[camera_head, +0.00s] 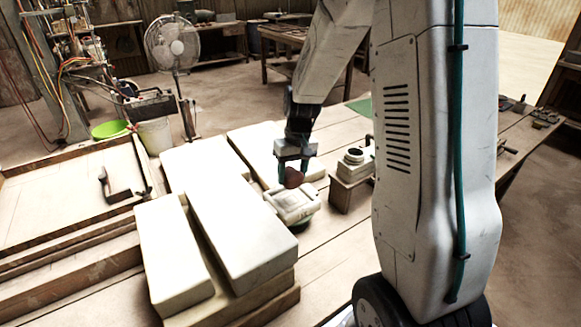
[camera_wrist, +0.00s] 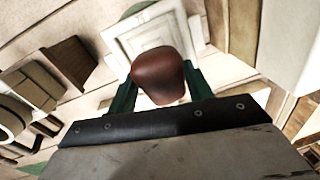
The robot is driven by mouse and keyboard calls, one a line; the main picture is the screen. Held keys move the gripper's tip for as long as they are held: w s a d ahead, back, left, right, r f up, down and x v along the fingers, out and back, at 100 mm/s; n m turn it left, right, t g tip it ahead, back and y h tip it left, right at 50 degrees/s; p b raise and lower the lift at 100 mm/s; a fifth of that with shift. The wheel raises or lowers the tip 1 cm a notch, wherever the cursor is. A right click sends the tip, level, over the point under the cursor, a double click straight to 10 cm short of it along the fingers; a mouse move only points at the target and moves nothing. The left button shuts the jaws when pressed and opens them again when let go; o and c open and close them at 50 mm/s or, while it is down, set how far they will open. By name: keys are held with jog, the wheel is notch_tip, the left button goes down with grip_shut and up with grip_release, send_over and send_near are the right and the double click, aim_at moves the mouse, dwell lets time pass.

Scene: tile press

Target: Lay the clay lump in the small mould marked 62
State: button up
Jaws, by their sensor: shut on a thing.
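The clay lump (camera_head: 293,177) is reddish brown and rounded. My gripper (camera_head: 291,172) is shut on it. In the wrist view the lump (camera_wrist: 160,74) sits between the two green fingers and hides part of what lies beyond. A small white mould (camera_head: 294,204) with a raised rim and a recess lies just below the lump. In the wrist view this mould (camera_wrist: 128,40) is behind the lump, its stepped rim showing at the upper left. I cannot read a number on it, and I cannot tell whether the lump touches it.
Large pale blocks (camera_head: 240,230) are stacked left of the mould. A small pale device with a dark round top (camera_head: 354,157) stands on a block to the right. A framed wooden tray (camera_head: 60,195) with a dark-handled tool (camera_head: 118,187) is at the far left. Bare tabletop (camera_head: 335,235) shows in front.

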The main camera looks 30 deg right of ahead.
jog(key=shift+f, duration=2.8)
jog(key=o, duration=1.2)
jog(key=shift+o, duration=0.2)
jog(key=r, duration=0.7)
jog(key=shift+s+d+r, duration=0.1)
jog(key=shift+d+r, duration=0.3)
